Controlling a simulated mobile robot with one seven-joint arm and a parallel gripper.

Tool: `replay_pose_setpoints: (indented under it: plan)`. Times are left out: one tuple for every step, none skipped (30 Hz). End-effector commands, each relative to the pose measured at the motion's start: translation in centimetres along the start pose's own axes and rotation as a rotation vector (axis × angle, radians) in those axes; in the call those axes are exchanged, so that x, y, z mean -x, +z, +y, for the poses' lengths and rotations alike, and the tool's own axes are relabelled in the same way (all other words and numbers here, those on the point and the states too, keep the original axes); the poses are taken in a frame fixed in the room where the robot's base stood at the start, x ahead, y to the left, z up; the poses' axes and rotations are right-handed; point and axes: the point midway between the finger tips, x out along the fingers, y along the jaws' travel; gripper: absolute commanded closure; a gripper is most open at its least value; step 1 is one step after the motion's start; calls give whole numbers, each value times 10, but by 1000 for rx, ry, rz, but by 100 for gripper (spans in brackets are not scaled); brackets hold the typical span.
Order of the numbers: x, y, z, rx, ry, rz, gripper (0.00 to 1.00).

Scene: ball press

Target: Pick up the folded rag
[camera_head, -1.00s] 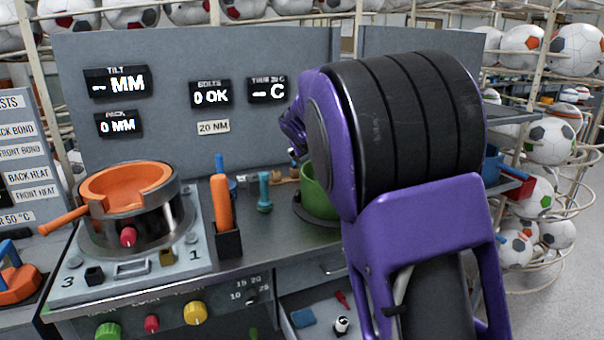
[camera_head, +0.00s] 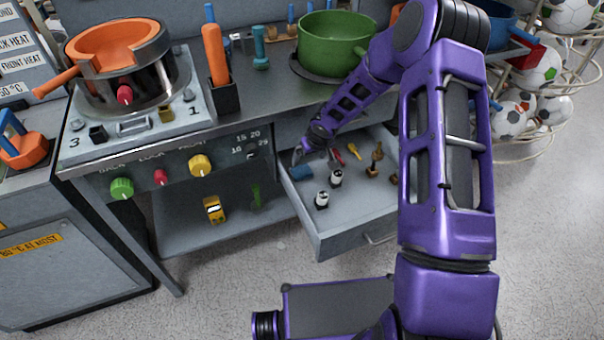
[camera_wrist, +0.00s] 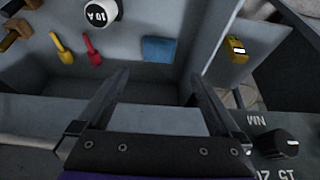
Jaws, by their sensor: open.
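The folded rag (camera_head: 301,172) is a small blue cloth lying in the back left part of the open drawer (camera_head: 352,206). In the wrist view the rag (camera_wrist: 158,50) lies just beyond my gripper's fingertips, roughly centred between them. My gripper (camera_head: 298,155) is over the drawer's back left edge, close to the rag and partly hidden by my wrist. In the wrist view my gripper (camera_wrist: 160,77) has its two fingers spread apart with nothing between them.
The drawer also holds black and white cylinders (camera_head: 322,200), a red tool (camera_wrist: 91,50), a yellow tool (camera_wrist: 61,47) and brass pieces (camera_head: 376,154). The worktop edge is close above. A yellow device (camera_head: 214,209) sits on the lower shelf.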

Motion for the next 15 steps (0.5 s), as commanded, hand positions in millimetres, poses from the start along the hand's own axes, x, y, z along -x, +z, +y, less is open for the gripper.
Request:
replay_pose_setpoints:
  plan:
    - [-14,2,0,-1,-1,-2,0]
    - [-21,2,0,0,-1,-2,0]
    - [-30,2,0,-1,-1,-2,0]
    - [-36,2,0,-2,0,-2,0]
    - [-42,1,0,-1,0,-2,0]
    - [-49,1,0,-1,0,-1,0]
    - [-55,1,0,-1,0,-2,0]
    - [-59,1,0,-1,0,-1,0]
    - [-64,0,0,-2,1,-1,0]
    - [-67,0,0,-1,1,-1,0]
    - [-69,0,0,0,1,-1,0]
    - [-72,0,1,0,2,0,0]
    - [-73,0,1,0,2,0,0]
    - [-74,0,1,0,2,-1,0]
    - [-76,0,1,-1,2,-1,0]
